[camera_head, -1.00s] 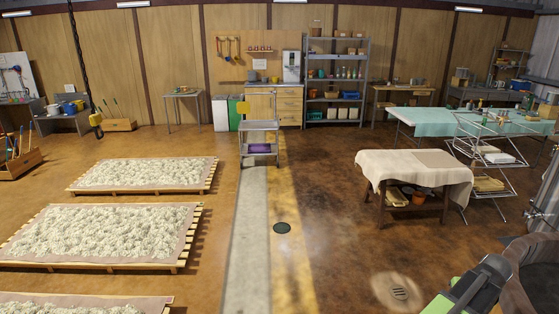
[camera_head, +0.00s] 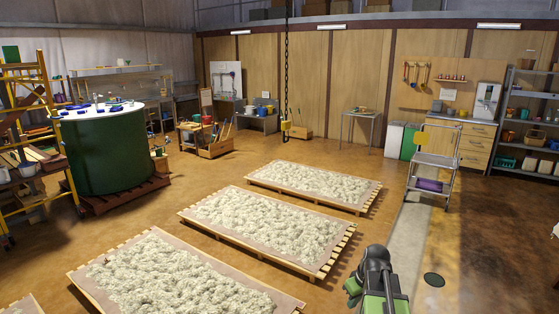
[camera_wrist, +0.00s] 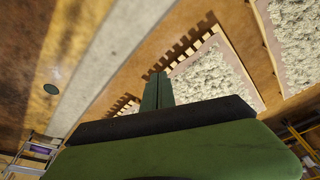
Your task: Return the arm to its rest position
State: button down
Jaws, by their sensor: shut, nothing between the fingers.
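My gripper (camera_wrist: 157,78) shows in the wrist view with its two green fingers pressed together, nothing between them. It points out over the brown floor and the edge of a slatted pallet, touching nothing that I can see. In the head view my green and black arm (camera_head: 378,284) rises from the bottom edge, right of centre. It looks folded close to my body. I cannot make out the fingers there.
Low pallets of whitish material (camera_head: 266,224) lie on the floor left of my arm. A green tank (camera_head: 105,150) stands at the left beside yellow scaffolding (camera_head: 35,130). A metal cart (camera_head: 433,165) stands at the right. A pale floor strip (camera_head: 408,240) is clear.

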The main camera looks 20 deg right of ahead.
jog(key=w+a+n+g, duration=0.1)
jog(key=w+a+n, duration=0.1)
jog(key=a, duration=1.8)
jog(key=s+a+m+g, duration=0.1)
jog(key=s+a+m, duration=0.2)
jog(key=s+a, duration=0.2)
jog(key=shift+s+a+f+m+g+h, duration=0.3)
jog(key=shift+a+f+m+g, duration=0.1)
jog(key=shift+a, duration=0.5)
jog(key=shift+d, duration=0.1)
